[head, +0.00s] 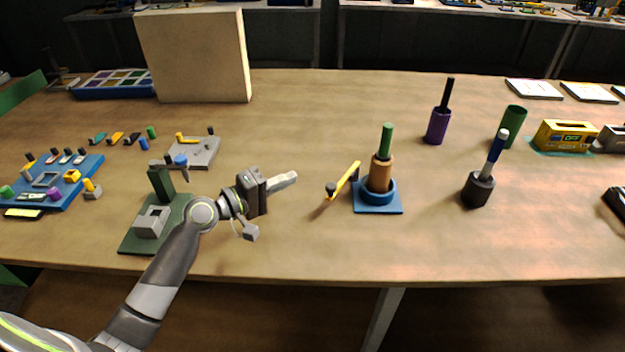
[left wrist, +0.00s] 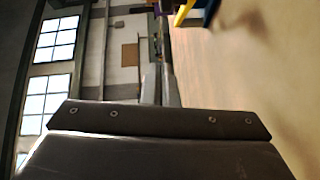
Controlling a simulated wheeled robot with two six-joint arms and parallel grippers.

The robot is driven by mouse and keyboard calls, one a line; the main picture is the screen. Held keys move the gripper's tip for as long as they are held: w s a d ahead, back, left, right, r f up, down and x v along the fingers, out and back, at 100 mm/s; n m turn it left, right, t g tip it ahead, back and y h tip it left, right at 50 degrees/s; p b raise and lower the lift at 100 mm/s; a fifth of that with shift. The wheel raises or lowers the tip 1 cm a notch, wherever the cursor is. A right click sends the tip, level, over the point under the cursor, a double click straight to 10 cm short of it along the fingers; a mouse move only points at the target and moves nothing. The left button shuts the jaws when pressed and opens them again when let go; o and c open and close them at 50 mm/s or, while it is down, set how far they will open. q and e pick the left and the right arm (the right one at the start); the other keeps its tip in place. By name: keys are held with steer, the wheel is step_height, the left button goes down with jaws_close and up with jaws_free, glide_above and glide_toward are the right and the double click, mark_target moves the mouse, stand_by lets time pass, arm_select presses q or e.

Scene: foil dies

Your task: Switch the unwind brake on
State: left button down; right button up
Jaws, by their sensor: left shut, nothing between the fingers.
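My left gripper (head: 293,177) is shut and empty, held over the middle of the table and pointing right. To its right a yellow lever (head: 347,178) with a dark knob slants beside a blue stand (head: 378,209) that holds an orange roll (head: 380,174) with a green core. There is a clear gap between my fingertips and the lever. In the left wrist view my fingers (left wrist: 165,82) look closed, and a yellow bar (left wrist: 184,12) shows at the top edge. No label marks which part is the unwind brake. My right gripper is not in view.
A green fixture (head: 129,237) and a blue panel (head: 75,189) of small parts are at the left. A dark cup with a blue-handled tool (head: 478,190) stands right of the roll. A yellow box (head: 566,136) is further right. The table front between is clear.

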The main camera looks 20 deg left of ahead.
arm_select(q)
steer(key=w+d+p, duration=0.1)
steer(key=d+p, duration=0.1)
steer(key=d, duration=0.4)
steer(key=shift+w+f, duration=0.3)
steer(key=shift+f, duration=0.1)
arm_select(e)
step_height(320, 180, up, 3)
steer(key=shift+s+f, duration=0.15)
